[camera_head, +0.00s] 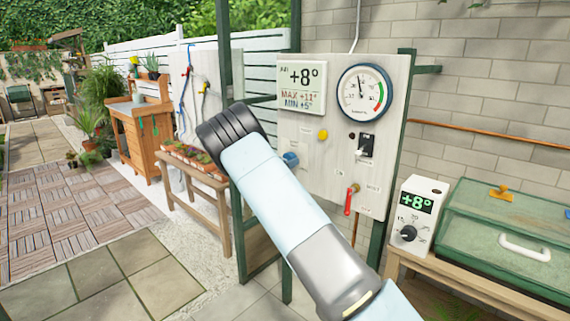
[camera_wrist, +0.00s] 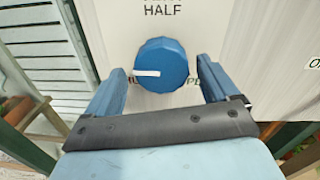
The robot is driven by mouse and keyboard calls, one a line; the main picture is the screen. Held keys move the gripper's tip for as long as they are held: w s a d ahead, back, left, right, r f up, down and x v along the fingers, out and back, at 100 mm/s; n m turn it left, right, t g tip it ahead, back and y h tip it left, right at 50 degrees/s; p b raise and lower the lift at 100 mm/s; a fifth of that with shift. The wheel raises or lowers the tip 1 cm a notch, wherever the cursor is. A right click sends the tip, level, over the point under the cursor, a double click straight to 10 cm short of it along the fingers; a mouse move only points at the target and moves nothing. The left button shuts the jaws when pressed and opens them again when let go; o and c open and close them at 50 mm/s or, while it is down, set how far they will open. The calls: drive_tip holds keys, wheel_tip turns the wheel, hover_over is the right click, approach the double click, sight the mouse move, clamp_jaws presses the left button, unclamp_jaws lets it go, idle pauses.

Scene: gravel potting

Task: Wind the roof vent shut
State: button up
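The round blue knob (camera_wrist: 163,62) with a white pointer mark is on the pale panel in the wrist view. The mark points left, and the word HALF is printed above the knob. Other lettering is partly covered. My gripper (camera_wrist: 160,84) is open, with one blue finger on each side of the knob. Small gaps show, so the fingers do not appear closed on it. In the head view, the blue knob (camera_head: 291,159) shows on the left part of the control panel (camera_head: 337,235), just past my arm. My gripper cannot be made out there.
The panel also has a display reading +8° (camera_head: 301,85), a round gauge (camera_head: 363,94), a yellow knob (camera_head: 322,134), a black switch (camera_head: 367,146) and a red lever (camera_head: 350,201). A green-framed glass box (camera_head: 500,235) stands at right. A bench with pots (camera_head: 195,165) stands at left.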

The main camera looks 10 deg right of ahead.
drive_tip(key=v, duration=1.3)
drive_tip(key=shift+a, duration=0.35)
drive_tip(key=shift+s, duration=0.15)
drive_tip(key=s+d+r+m+g+y, duration=0.35)
drive_tip(key=s+d+r+m, duration=0.3)
drive_tip(key=s+d, duration=0.35)
drive_tip(key=s+d+r+m+g+y, duration=0.2)
drive_tip(key=s+d+r+m+g, duration=0.3)
drive_tip(key=s+d+m, duration=0.45)
drive_tip(key=s+a+r+m+t+y, duration=0.1)
drive_tip(key=s+m, duration=0.3)
drive_tip(key=s, duration=0.7)
drive_tip(key=s+a+r+m+y, duration=0.3)
drive_tip(key=s+a+m+y, duration=0.1)
drive_tip(key=s, duration=0.8)
drive_tip(key=s+a+r+m+t+y, duration=0.1)
drive_tip(key=s+a+r+m+y, duration=0.1)
drive_tip(key=s, duration=0.9)
drive_tip(key=shift+s+a+r+m+t+y, duration=0.25)
drive_tip(key=shift+s+m+t+y, duration=0.1)
drive_tip(key=shift+m+y, duration=0.5)
